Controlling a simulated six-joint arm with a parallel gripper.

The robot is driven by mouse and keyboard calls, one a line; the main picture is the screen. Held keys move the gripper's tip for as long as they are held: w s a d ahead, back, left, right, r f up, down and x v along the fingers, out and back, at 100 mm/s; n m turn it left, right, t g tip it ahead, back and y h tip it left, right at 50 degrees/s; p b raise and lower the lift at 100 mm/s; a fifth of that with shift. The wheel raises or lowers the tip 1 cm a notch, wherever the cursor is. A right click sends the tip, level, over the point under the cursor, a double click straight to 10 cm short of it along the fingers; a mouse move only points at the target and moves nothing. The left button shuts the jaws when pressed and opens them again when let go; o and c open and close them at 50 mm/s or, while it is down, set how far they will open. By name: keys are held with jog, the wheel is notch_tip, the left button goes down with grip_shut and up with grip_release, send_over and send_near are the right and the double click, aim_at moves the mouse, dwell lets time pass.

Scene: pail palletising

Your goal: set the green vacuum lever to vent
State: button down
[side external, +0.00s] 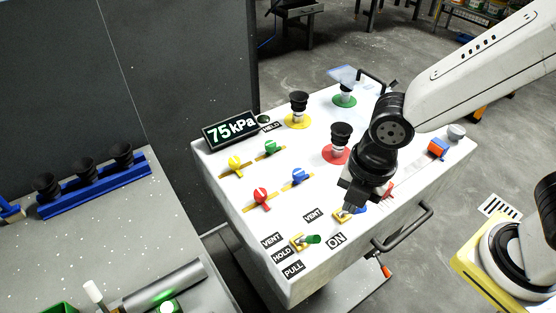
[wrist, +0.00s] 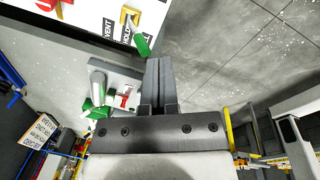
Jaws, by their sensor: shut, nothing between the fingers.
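The green vacuum lever (side external: 313,239) is on a yellow base near the front corner of the white console (side external: 240,190). Its green handle sticks out to the right, and VENT, HOLD and PULL labels (side external: 282,255) run along its left. In the wrist view the green handle (wrist: 142,45) shows just up and left of my fingertips, beside the HOLD label (wrist: 127,32). I cannot tell exactly which label the lever stands at. My gripper (side external: 352,205) is shut and empty, above the console front, right of and apart from the lever; its fingers (wrist: 160,62) are together in the wrist view.
A second yellow-based lever (side external: 342,216) sits just under my gripper, partly hidden. Coloured knobs (side external: 262,197) and suction cups (side external: 340,135) stand on the console. The display (side external: 230,131) reads 75 kPa. A dark handle (side external: 405,228) juts from the front.

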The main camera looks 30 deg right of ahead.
aim_at(309, 240)
jog(key=s+a+r+n, duration=0.1)
jog(key=s+a+n, duration=0.4)
jog(key=n, duration=0.5)
jog(key=shift+a+g, duration=0.3)
jog(key=shift+a, duration=0.2)
jog(key=shift+f, duration=0.1)
jog(key=shift+f, duration=5)
jog(key=shift+w+d+r, duration=0.1)
jog(key=shift+w+r, duration=0.15)
jog(key=shift+w, duration=0.45)
jog(key=shift+w+a+r, duration=0.1)
jog(key=shift+w+r, duration=0.2)
jog(key=shift+w, duration=0.4)
jog(key=shift+w+d+r, duration=0.1)
jog(key=shift+w+r, duration=0.15)
jog(key=shift+w, duration=0.45)
